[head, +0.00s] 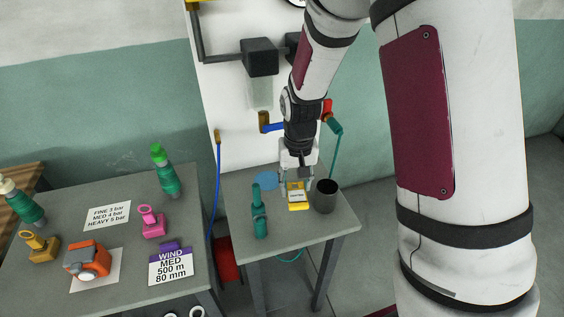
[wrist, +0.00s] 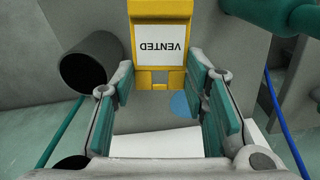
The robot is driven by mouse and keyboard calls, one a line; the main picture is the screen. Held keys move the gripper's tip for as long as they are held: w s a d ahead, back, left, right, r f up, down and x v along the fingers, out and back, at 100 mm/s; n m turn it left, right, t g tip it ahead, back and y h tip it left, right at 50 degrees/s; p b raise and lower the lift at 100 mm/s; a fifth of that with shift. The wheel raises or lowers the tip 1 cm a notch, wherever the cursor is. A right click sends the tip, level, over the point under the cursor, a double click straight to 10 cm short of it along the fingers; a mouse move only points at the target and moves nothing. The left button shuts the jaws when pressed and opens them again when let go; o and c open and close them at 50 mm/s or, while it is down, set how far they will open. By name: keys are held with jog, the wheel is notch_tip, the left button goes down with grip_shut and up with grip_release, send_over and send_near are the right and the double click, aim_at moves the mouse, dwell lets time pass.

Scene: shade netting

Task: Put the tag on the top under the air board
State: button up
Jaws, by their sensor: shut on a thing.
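A yellow tag (head: 298,197) with a white face marked VENTED is held by my gripper (head: 296,180). In the wrist view the tag (wrist: 160,38) has its narrow end between the fingers of my gripper (wrist: 162,88), which is shut on it. I cannot tell whether the tag touches the top.
The left table (head: 120,225) holds fittings and cards. A blue hose (head: 217,185) hangs beside the board.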

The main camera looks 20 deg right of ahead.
aim_at(298, 192)
jog(key=shift+s+d+f+g+b, duration=0.15)
jog(key=shift+s+f, duration=0.15)
jog(key=shift+f, duration=0.2)
jog(key=shift+s+a+f+g+b, duration=0.15)
jog(key=shift+s+f, duration=0.15)
jog(key=shift+f, duration=0.15)
jog(key=shift+d+f+b, duration=0.1)
jog(key=shift+f+b, duration=2.15)
jog(key=shift+f, duration=1.5)
jog(key=o, duration=1.2)
notch_tip(298, 192, up, 12)
jog(key=shift+r, duration=0.15)
